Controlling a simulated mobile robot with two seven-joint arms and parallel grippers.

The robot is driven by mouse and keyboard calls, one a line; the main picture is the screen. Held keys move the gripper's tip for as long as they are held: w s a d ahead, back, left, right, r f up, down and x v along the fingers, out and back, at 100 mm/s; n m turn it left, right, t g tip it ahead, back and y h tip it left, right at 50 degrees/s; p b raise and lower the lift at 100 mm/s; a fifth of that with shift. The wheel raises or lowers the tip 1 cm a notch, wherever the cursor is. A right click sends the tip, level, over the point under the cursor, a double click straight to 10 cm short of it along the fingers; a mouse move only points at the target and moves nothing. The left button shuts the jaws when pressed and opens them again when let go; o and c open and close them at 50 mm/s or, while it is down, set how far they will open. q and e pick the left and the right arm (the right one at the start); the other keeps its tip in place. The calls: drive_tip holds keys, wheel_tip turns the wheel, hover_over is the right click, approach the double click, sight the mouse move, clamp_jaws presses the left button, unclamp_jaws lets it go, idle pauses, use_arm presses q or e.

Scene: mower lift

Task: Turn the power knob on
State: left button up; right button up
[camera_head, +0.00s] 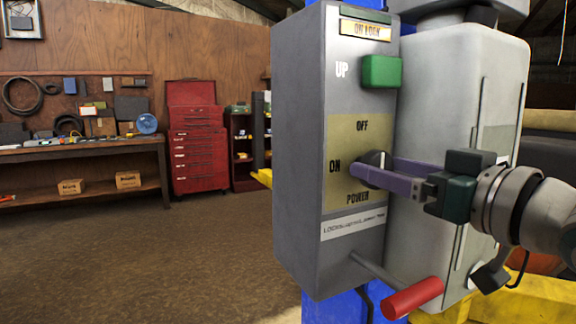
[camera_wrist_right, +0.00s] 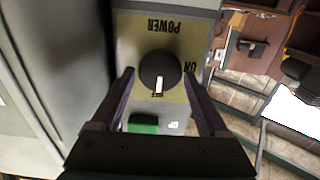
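The power knob (camera_head: 377,160) is a round black dial on the tan plate of a grey control box (camera_head: 297,150). It also shows in the right wrist view (camera_wrist_right: 160,68), where the picture is upside down. Its white mark points toward the OFF side, away from POWER; ON lies to one side. My right gripper (camera_head: 374,168) comes in from the right with purple fingers. In the wrist view its fingertips (camera_wrist_right: 158,72) stand on either side of the knob, with a small gap on each side. It is open. My left gripper is not in view.
A green button (camera_head: 382,71) marked UP sits above the knob. A rod with a red handle (camera_head: 412,298) sticks out below. A grey housing (camera_head: 455,130) stands close on the right. A red tool chest (camera_head: 196,140) and a workbench (camera_head: 90,150) are far behind; the floor between is clear.

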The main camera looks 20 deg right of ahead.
drive_tip(key=c, duration=1)
drive_tip(key=n+p, duration=0.2)
drive_tip(key=n, duration=0.1)
drive_tip(key=shift+a+r+n, duration=0.1)
drive_tip(key=shift+r+n, duration=0.05)
drive_tip(key=shift+n, duration=0.15)
drive_tip(key=shift+a+f+n+p, duration=0.15)
drive_tip(key=shift+n+p, duration=0.4)
drive_tip(key=shift+n, duration=1.85)
drive_tip(key=shift+f+n+p, duration=0.1)
drive_tip(key=shift+n+p, duration=0.5)
drive_tip(key=shift+n, duration=1.8)
drive_tip(key=shift+a+f+n+p, duration=0.15)
drive_tip(key=shift+n+p, duration=0.4)
drive_tip(key=shift+n, duration=1.85)
drive_tip(key=shift+d, duration=0.15)
